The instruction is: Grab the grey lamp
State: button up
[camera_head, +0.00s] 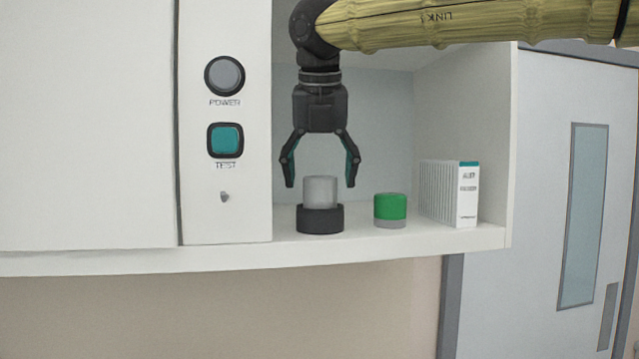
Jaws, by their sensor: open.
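The grey lamp (320,191) is a short, pale grey cylinder. It stands upright in a black round base (320,220) on the shelf floor, near the shelf's left side. My gripper (319,184) points straight down over it. Its two fingers are spread open, one on each side of the lamp's upper part as seen here, with gaps between. It holds nothing. Whether the fingers line up with the lamp in depth is hard to tell from this one view.
A green-topped cylinder (390,208) with a grey bottom stands right of the lamp. A row of white boxes (450,193) stands farther right by the shelf wall. A panel with a POWER button (225,76) and a TEST button (225,140) borders the left.

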jog(key=shift+p+x, duration=0.3)
jog(key=shift+x, duration=0.85)
jog(key=shift+c, duration=0.4)
jog(key=c, duration=1)
jog(key=shift+c, duration=0.3)
jog(key=shift+r, duration=0.15)
